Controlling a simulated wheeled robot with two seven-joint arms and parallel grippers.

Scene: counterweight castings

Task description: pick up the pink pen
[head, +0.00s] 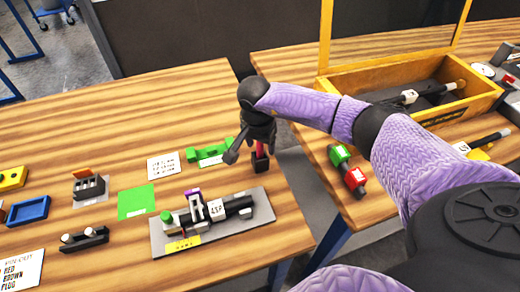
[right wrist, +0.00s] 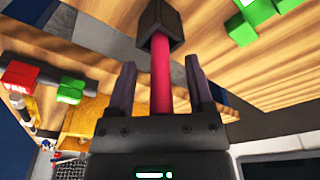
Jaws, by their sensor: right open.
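The pink pen (head: 259,147) stands in a small dark holder (head: 261,164) near the right edge of the left table. My right gripper (head: 250,149) is over it, pointing down, and partly hides it. In the right wrist view the pink pen (right wrist: 162,85) runs between the two open fingers (right wrist: 160,68), with a visible gap on both sides. Its far end goes into the dark square holder (right wrist: 158,30) beyond the fingertips. The pen's near end is hidden by the gripper body. My left gripper is not in view.
A green bracket (head: 207,153) lies just left of the holder. A grey plate (head: 165,240) with a black device is in front. On the right table (head: 345,205) are red and green blocks (head: 347,172) and a wooden box (head: 390,75). A gap separates the tables.

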